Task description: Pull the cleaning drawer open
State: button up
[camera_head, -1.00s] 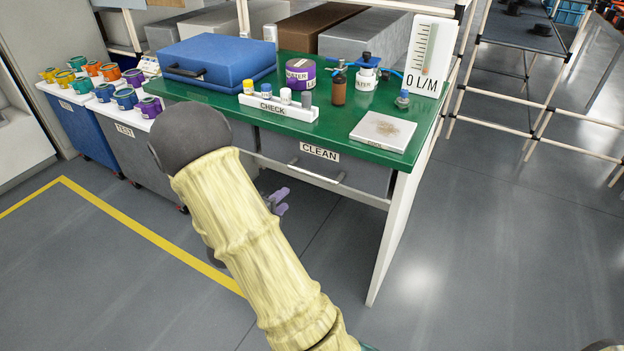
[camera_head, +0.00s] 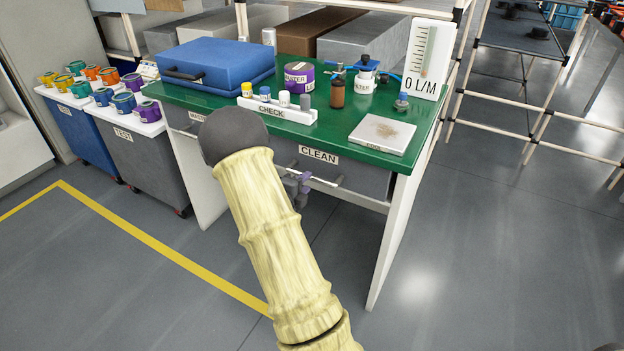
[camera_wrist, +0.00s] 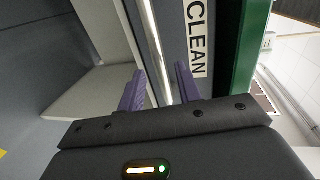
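The cleaning drawer (camera_head: 365,177) is the grey drawer under the green tabletop, marked by a CLEAN label (camera_head: 319,154). It looks shut. Its thin metal handle (camera_head: 325,182) runs across the front, and my arm and gripper cover its left part. My gripper (camera_head: 301,184), with purple fingers, is at the left part of the handle. In the wrist view my gripper (camera_wrist: 160,88) is open, and the handle bar (camera_wrist: 151,45) runs between its two fingers with gaps visible. The CLEAN label (camera_wrist: 197,38) shows beside the right finger. I cannot tell whether a finger touches the bar.
The green bench (camera_head: 240,105) carries a blue case (camera_head: 215,62), a CHECK rack (camera_head: 275,110), bottles and a white plate (camera_head: 383,134). Its white side panel (camera_head: 388,245) stands right of the drawer. Bins with cups stand left. The floor in front is clear.

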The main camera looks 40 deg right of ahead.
aim_at(310, 179)
jog(key=x, duration=0.4)
jog(key=shift+w+d+f, duration=0.1)
jog(key=shift+w+d, duration=0.15)
jog(key=shift+d, duration=0.1)
jog(key=shift+c, duration=0.4)
grip_shut()
